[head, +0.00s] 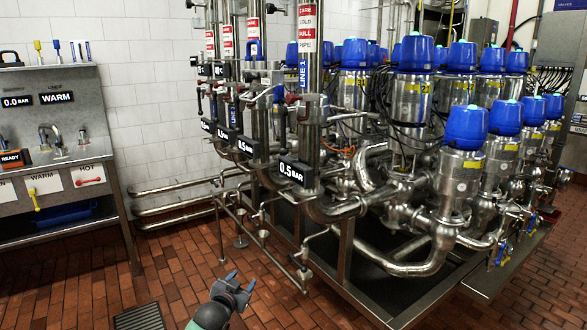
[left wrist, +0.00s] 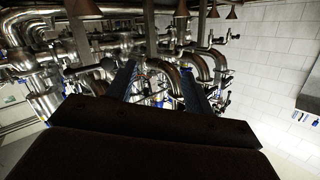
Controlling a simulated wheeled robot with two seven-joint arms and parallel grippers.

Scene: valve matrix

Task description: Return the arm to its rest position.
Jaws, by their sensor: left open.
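My left gripper (head: 231,280) shows at the bottom centre of the head view, with its blue fingers apart and nothing between them. It is over the brick floor, in front of the pipework and apart from it. In the left wrist view the two fingers (left wrist: 160,88) reach up from the dark gripper body, spread apart, with pipes in the background beyond them. My right gripper is in neither view.
The valve matrix (head: 417,86) with blue-capped valves stands on a skid at the right. Low pipes (head: 180,190) run along the white tiled wall. A steel sink station (head: 60,160) stands at the left. Brick floor (head: 80,290) is open, with a drain grate (head: 139,317).

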